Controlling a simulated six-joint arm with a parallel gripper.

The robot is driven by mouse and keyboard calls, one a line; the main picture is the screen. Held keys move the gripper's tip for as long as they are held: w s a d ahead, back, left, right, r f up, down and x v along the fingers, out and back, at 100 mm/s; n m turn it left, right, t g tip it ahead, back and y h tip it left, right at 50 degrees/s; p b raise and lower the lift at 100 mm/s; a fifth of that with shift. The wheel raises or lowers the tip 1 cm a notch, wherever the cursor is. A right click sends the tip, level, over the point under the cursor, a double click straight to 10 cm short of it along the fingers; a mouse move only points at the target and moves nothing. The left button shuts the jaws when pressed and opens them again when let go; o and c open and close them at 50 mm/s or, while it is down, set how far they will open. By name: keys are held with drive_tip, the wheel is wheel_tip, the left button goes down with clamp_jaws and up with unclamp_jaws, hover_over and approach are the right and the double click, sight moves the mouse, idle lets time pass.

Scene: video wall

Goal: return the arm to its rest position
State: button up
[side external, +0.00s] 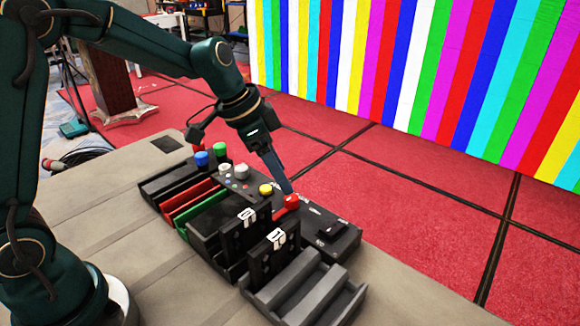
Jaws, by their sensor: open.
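My gripper (286,187) points down at a slant over the black button panel (345,240). Its fingertips are right at the red button (291,202); I cannot tell whether they touch it. The gripper is open, though its jaws look narrow from this side, and nothing shows between them. My dark green arm reaches from the left, bent over the panel, away from its base. A yellow button (265,189), a green button (220,149) and a blue button (202,159) stand farther left along the panel.
Two upright black cassettes (280,258) stand in front of the panel, close to the gripper. A grey stepped rack (300,290), a red rack (190,200) and a dark rack (165,185) flank them. A striped video wall (420,70) rises behind the red floor (400,170).

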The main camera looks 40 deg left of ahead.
drive_tip(key=s+r+t, duration=0.2)
drive_tip(key=s+r, duration=0.5)
drive_tip(key=r, duration=0.2)
drive_tip(key=s+a+f+n+y, duration=0.1)
drive_tip(key=s+f+n, duration=0.1)
drive_tip(key=s, duration=0.4)
drive_tip(key=s+f+n+y, duration=0.1)
drive_tip(key=s+f+n, duration=0.1)
drive_tip(key=s+n, duration=0.2)
drive_tip(key=s, duration=0.2)
drive_tip(key=shift+s+a+f+n, duration=0.15)
drive_tip(key=shift+s+a+n, duration=0.2)
drive_tip(key=shift+n, duration=0.05)
